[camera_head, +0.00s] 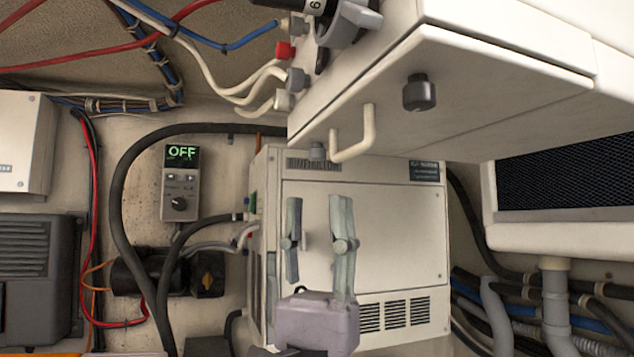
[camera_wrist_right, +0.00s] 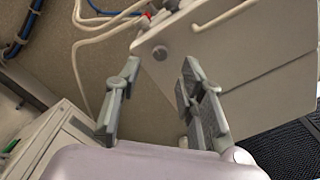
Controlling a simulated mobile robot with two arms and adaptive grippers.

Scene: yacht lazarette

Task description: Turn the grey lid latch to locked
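A dark grey round knob (camera_head: 419,92) sticks out of the sloping cream panel of the upper box. My left gripper is not in view.
A cream cabinet (camera_head: 395,230) with vents stands behind my right gripper. A controller (camera_head: 180,185) reading OFF hangs on the wall at left, with a black hose (camera_head: 118,190) looping around it. A dark grille (camera_head: 560,185) and several pipes are at right.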

